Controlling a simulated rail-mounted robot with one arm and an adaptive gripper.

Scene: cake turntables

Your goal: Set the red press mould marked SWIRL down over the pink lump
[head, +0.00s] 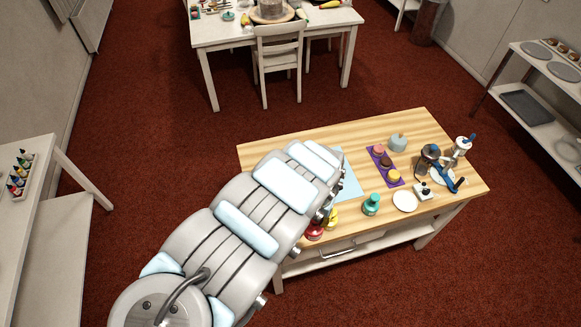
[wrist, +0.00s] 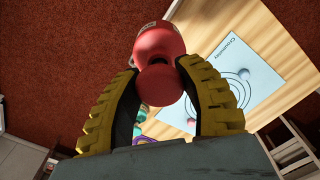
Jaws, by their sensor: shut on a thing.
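My gripper (wrist: 157,76) has yellow ribbed fingers shut on the narrow part of the red press mould (wrist: 160,42). A pale label shows at the mould's top edge in the wrist view, too cut off to read. In the head view the red mould (head: 314,233) is by the table's front left edge, partly behind my arm, with a yellow finger (head: 331,217) beside it. A small pink lump (wrist: 190,123) shows on the light blue mat (wrist: 224,55) in the wrist view, partly hidden by the right finger. The mould is apart from it.
A pale blue ball (wrist: 243,74) lies on the mat.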

